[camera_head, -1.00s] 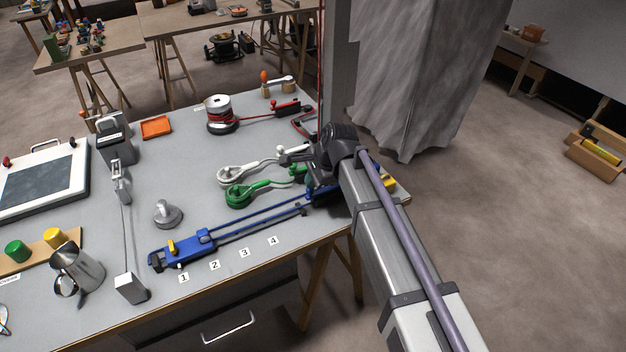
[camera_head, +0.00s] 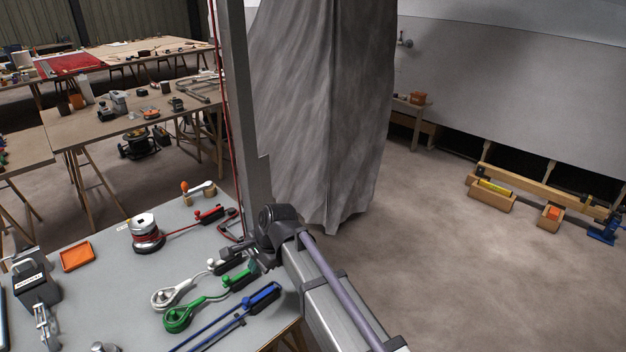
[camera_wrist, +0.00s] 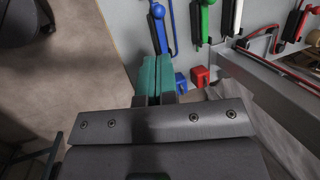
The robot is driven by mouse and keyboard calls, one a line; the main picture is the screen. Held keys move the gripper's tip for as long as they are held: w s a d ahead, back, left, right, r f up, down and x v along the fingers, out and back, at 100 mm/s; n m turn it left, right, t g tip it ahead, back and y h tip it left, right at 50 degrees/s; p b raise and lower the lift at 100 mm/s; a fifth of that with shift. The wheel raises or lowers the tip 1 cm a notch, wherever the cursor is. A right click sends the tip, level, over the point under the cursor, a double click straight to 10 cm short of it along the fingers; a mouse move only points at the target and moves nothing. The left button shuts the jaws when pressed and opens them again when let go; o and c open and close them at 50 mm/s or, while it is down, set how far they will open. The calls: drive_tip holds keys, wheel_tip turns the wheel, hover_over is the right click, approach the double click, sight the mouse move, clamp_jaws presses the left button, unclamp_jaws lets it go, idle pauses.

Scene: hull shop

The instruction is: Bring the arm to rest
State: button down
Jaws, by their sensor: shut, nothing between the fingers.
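My gripper (camera_head: 232,250) is above the right end of the grey workbench (camera_head: 120,290), beside the metal post. In the wrist view the fingers of my gripper (camera_wrist: 155,75) are teal, closed together and empty. Below them show the bench edge and the floor. In the head view the gripper is dark and small, and its fingertips are hard to make out.
Clamps with blue (camera_head: 235,310), green (camera_head: 190,310) and white (camera_head: 170,293) parts lie on the bench near my gripper. A red-corded winch (camera_head: 145,232) stands farther back. A metal post (camera_head: 243,120) and hanging grey sheet (camera_head: 320,110) rise behind.

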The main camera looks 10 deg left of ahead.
drive_tip(key=s+d+n+h, duration=0.2)
drive_tip(key=s+d+n, duration=0.1)
drive_tip(key=d, duration=1.8)
drive_tip(key=s+d+f+n+h, duration=0.1)
drive_tip(key=s+d+n+h, duration=0.1)
drive_tip(key=d, duration=2)
drive_tip(key=shift+s+d+f+n, duration=0.15)
drive_tip(key=shift+s+d+n, duration=0.1)
drive_tip(key=shift+s+n, duration=0.75)
drive_tip(key=shift+s, duration=0.25)
